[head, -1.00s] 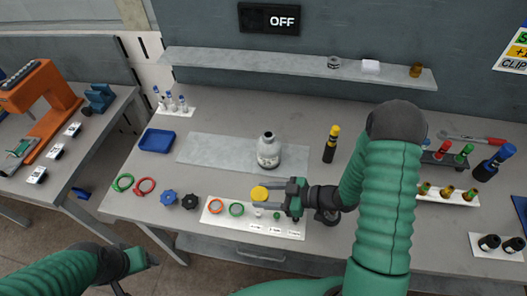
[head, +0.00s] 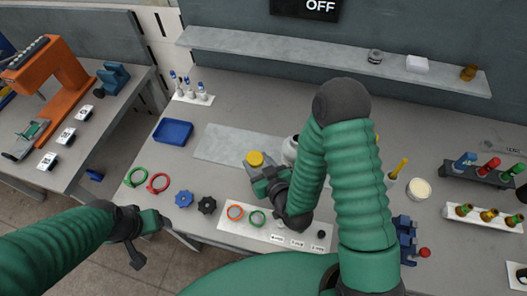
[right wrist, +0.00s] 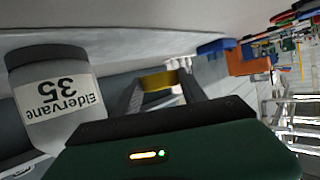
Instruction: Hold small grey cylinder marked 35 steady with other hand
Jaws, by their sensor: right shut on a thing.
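The small grey cylinder marked 35 (head: 289,150) stands upright on the table, mostly hidden behind my right arm in the head view. In the right wrist view, the cylinder (right wrist: 57,110) is at the left, its label upside down. My right gripper (head: 258,166) is shut on a round yellow cap (head: 255,158), just left of the cylinder and apart from it. The yellow cap (right wrist: 158,80) also shows between the fingers in the right wrist view. My left gripper (head: 154,242) is empty at the table's front left edge, fingers apart, away from the cylinder.
A grey mat (head: 225,145) lies behind my right gripper. A blue tray (head: 173,131), green ring (head: 136,177), red ring (head: 159,182) and blue knob (head: 184,199) are at the left. A white strip (head: 270,232) with rings lies in front. Racks of coloured-top parts stand at the right.

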